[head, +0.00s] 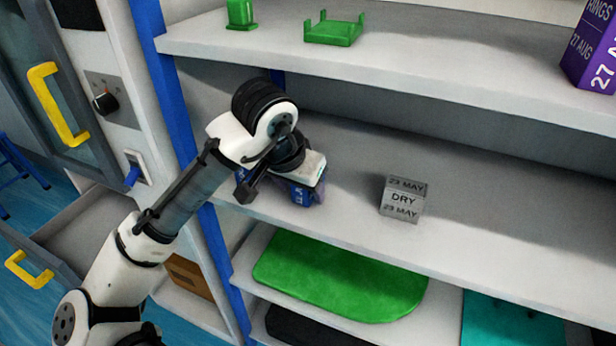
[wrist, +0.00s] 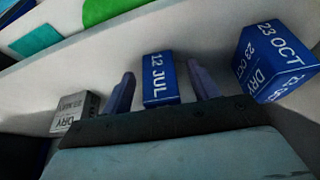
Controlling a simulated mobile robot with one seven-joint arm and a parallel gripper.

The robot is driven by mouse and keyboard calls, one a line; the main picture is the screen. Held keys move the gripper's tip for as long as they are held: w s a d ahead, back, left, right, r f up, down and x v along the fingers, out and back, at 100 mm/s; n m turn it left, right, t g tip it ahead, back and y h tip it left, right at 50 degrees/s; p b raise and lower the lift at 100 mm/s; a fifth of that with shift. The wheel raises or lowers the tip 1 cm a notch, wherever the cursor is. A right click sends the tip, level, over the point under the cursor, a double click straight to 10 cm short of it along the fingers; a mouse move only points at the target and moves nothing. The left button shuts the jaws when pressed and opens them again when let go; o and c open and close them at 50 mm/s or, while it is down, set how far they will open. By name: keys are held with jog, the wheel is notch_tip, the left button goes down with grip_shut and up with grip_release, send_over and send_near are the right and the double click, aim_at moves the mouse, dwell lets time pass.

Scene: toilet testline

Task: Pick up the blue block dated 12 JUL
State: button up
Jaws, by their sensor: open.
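The blue block dated 12 JUL (wrist: 161,80) stands between the two spread fingers of my gripper (wrist: 161,90) in the wrist view, with a small gap showing on each side. In the head view my gripper (head: 287,186) is over the left end of the middle shelf, and a blue piece (head: 304,196) shows partly below it. The arm hides much of that area. My gripper is open. A second blue block, dated 23 OCT (wrist: 270,62), stands to the right of the right finger in the wrist view.
A grey block marked DRY 23 MAY (head: 403,199) stands on the middle shelf (head: 480,240); it also shows in the wrist view (wrist: 76,110). A purple box (head: 592,50) and green holders (head: 334,29) stand on the upper shelf. A blue post (head: 177,90) is close to the arm.

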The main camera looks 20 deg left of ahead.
jog(key=w, duration=0.3)
jog(key=shift+w+d+f+p, duration=0.25)
jog(key=shift+w+p, duration=0.1)
jog(key=shift+p, duration=0.05)
jog(key=shift+w+f, duration=0.1)
jog(key=shift+f, duration=0.2)
jog(key=c, duration=1.2)
jog(key=shift+r, duration=0.15)
